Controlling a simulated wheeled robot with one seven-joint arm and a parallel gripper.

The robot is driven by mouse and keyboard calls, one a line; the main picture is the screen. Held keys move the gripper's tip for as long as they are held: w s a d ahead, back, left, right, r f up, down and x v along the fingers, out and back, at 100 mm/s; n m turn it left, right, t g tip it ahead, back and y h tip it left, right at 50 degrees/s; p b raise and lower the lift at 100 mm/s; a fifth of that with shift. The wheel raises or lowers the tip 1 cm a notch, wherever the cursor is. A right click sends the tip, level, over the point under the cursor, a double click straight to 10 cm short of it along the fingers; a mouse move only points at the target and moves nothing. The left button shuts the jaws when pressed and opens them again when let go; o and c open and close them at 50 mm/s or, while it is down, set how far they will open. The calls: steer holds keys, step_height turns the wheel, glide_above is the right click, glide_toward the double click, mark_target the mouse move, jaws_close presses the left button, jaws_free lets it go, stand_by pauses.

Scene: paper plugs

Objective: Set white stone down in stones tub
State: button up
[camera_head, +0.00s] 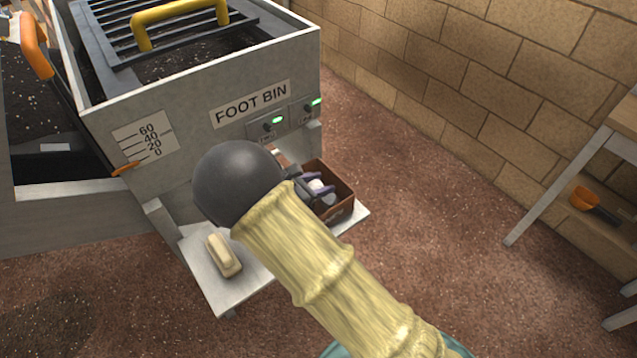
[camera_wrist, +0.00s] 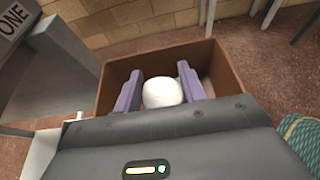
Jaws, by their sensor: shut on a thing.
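The white stone (camera_wrist: 162,93) is a rounded pale lump held between the two purple fingers of my gripper (camera_wrist: 160,90) in the wrist view. In the head view the stone (camera_head: 318,186) shows small between the fingers of my gripper (camera_head: 319,187). The stones tub is a brown open box (camera_head: 341,207) on the small shelf. My gripper is over the tub's opening, and its walls (camera_wrist: 235,75) surround the fingers in the wrist view. I cannot tell whether the stone touches the tub's floor. My wrist hides the tub's near side.
The pale shelf (camera_head: 222,291) juts from the grey foot bin (camera_head: 200,140). A cream block-shaped thing (camera_head: 222,255) lies on the shelf's left part. A brick wall (camera_head: 480,80) runs behind. A table at right holds an orange-and-black tool (camera_head: 592,203).

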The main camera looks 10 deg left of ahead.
steer(key=shift+f, duration=0.25)
steer(key=o, duration=1)
steer(key=shift+r, duration=0.15)
steer(key=shift+r, duration=0.2)
steer(key=v, duration=1.2)
steer(key=shift+p, duration=0.4)
